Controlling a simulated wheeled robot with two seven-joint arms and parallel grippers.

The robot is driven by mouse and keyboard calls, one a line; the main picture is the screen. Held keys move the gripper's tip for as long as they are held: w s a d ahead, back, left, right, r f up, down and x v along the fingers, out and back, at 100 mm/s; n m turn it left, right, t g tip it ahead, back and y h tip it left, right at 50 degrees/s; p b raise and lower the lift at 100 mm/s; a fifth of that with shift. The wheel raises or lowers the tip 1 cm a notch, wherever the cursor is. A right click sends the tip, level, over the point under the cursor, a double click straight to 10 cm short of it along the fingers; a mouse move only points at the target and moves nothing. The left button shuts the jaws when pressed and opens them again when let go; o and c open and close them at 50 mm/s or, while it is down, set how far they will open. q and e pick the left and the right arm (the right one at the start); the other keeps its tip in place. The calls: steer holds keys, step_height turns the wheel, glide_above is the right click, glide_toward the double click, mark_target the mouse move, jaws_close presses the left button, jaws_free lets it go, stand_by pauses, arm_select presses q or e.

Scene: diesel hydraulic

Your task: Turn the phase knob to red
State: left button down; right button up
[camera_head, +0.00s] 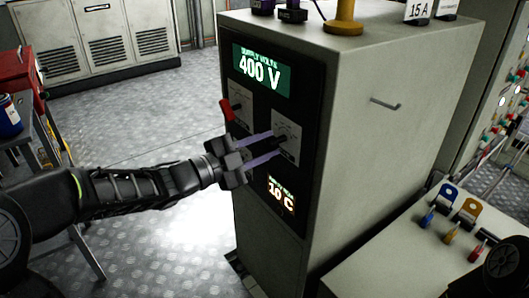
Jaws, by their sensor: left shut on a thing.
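A grey cabinet (385,130) stands in the middle with a black front panel (309,96). The panel carries two light dial plates, a left one (239,92) and a right one (289,130). A small dark knob sits on the right plate, mostly hidden by my fingers. My left gripper (276,142) reaches in from the left and its two purple-grey fingers are closed on this knob. I cannot read the dial markings or the knob's setting. A red handle (227,109) sticks out at the left plate. My right gripper is not in view.
A green display (262,70) reads 400 V and a lower display (281,194) reads 10 C. A side table (400,265) with coloured plugs stands at right. A red box (20,75) and blue can (9,117) are at left. Open metal floor lies behind my arm.

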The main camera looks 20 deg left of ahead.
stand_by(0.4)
arm_select(q)
steer(key=c, duration=1.1)
jaws_free()
steer(key=shift+o, duration=0.2)
steer(key=v, duration=0.7)
steer(key=shift+s+a+p, duration=0.25)
steer(key=shift+s+p, duration=0.05)
steer(key=shift+p, duration=0.1)
